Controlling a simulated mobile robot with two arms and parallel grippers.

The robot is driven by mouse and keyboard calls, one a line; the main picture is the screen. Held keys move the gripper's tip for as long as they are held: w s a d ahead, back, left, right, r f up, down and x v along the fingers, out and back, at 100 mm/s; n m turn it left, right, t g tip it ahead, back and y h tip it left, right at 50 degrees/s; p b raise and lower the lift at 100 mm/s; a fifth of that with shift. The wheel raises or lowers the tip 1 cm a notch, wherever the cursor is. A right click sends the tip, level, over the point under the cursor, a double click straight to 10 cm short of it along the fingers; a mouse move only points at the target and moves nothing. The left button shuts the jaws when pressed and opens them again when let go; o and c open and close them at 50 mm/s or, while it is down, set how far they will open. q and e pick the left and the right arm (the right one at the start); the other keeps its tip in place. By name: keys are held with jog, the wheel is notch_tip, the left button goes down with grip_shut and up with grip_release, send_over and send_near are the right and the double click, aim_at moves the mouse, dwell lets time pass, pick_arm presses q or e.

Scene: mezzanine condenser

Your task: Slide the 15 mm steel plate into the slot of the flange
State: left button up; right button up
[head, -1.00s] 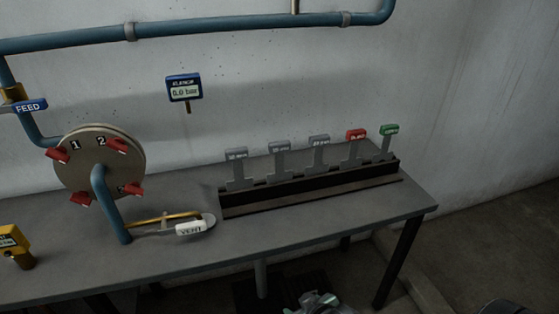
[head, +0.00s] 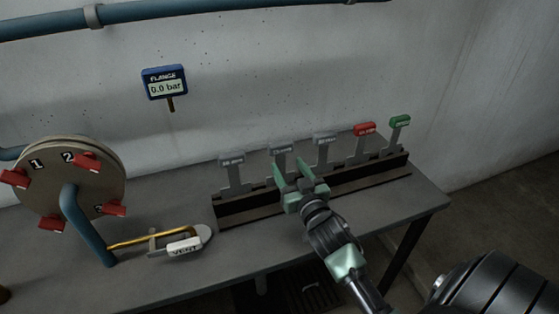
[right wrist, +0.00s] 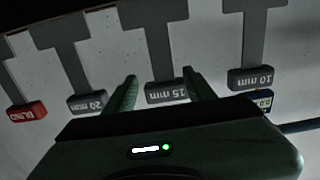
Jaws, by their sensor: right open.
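The 15 mm steel plate (head: 281,160) is a grey plate with a tab label, upright second from left in a dark rack (head: 235,211). My right gripper (head: 297,172) is open in front of it. In the right wrist view its fingers (right wrist: 160,76) lie on either side of the 15 mm plate (right wrist: 166,92), whose label reads upside down; contact cannot be told. The flange (head: 72,160) is a round disc with red clamps (head: 86,161) and numbers, at the left on a blue pipe. Its slot is not clearly seen. My left gripper is not in view.
The 10 mm plate (head: 232,165) and 20 mm plate (head: 323,145) flank it, with a red blind plate (head: 364,130) and a green-topped one (head: 399,122) farther right. A VENT lever (head: 183,246) lies between flange and rack. A gauge (head: 164,84) reads 0.0 bar.

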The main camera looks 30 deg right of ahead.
aim_at(281, 158)
jog(key=x, duration=0.2)
jog(key=p+x, duration=0.1)
jog(key=x, duration=0.1)
jog(key=shift+w+a, duration=0.2)
jog(key=shift+w+d, duration=0.15)
jog(key=shift+w, duration=0.35)
grip_shut()
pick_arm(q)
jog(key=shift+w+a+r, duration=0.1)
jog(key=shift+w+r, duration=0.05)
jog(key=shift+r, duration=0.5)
